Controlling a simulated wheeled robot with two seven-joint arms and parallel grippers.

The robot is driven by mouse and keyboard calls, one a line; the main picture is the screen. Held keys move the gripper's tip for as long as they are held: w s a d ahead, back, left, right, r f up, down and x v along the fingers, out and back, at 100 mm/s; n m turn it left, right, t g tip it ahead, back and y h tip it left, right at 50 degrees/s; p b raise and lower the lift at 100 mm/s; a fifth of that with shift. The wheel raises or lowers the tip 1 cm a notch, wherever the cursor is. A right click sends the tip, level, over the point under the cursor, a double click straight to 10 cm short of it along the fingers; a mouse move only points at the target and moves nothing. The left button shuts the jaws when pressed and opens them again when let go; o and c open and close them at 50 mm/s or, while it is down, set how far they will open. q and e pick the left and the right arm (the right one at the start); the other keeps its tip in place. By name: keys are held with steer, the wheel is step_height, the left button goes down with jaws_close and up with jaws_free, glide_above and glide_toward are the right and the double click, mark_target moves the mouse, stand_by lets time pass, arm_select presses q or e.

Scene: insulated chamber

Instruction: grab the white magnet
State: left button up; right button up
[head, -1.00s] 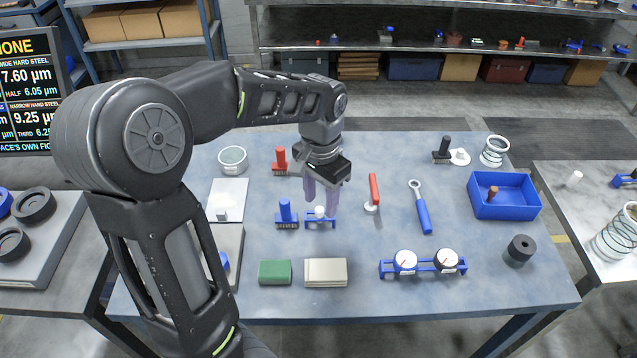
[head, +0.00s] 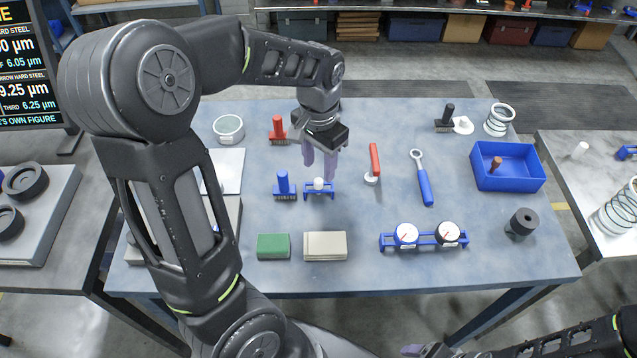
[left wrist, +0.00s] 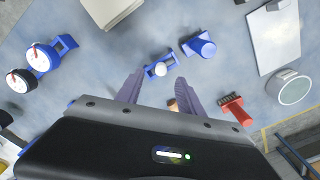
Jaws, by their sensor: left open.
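A small white round piece (head: 319,184) sits in a low blue stand (head: 331,191) at the middle left of the table. It is the likeliest white magnet, but I cannot be sure. In the left wrist view the white piece (left wrist: 160,69) lies just beyond my fingertips. My left gripper (head: 319,166) is open and points down, just behind and above the stand. Its two purple fingers (left wrist: 158,84) are apart, with a small tan thing (left wrist: 172,104) partly visible between them. My right gripper (head: 425,350) shows only partly at the bottom edge.
A blue brush (head: 284,187) stands close left of the stand. A red-handled tool (head: 374,163) is to its right, and a red brush (head: 278,128) behind. Green (head: 273,246) and beige (head: 325,246) blocks lie in front. A blue tray (head: 520,178) is at right.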

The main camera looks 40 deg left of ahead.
mark_target(318, 181)
arm_select(q)
steer(key=shift+a+f+p, duration=0.1)
steer(key=shift+f+p, duration=0.55)
steer(key=shift+f, duration=2)
steer(key=shift+c, duration=0.3)
jaws_close()
